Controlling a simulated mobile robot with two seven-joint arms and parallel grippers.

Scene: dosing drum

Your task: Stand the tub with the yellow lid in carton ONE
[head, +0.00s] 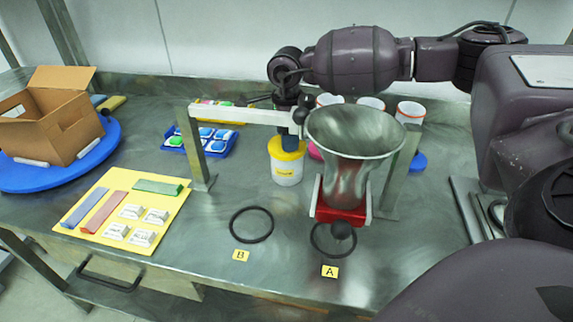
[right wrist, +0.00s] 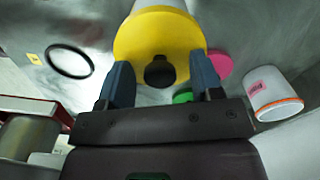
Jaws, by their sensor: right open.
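The tub is white with a yellow lid (head: 285,151) and stands on the metal table behind the drum frame. In the right wrist view its yellow lid (right wrist: 150,35) fills the top middle, with a dark knob (right wrist: 160,73) on it. My right gripper (head: 291,130) reaches down from above at the lid. Its two fingers (right wrist: 162,75) are apart, one on each side of the knob; I cannot tell whether they touch it. A brown open carton (head: 60,135) stands on a blue round plate (head: 98,150) at the left; no label ONE is readable. My left gripper is not in view.
A metal frame with a crossbar (head: 240,116) and a steel funnel-shaped vessel (head: 352,135) stands close to the tub. White cups (head: 410,112), a pink lid (right wrist: 219,65) and a blue tray (head: 215,150) are near. A yellow mat (head: 100,180) lies left.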

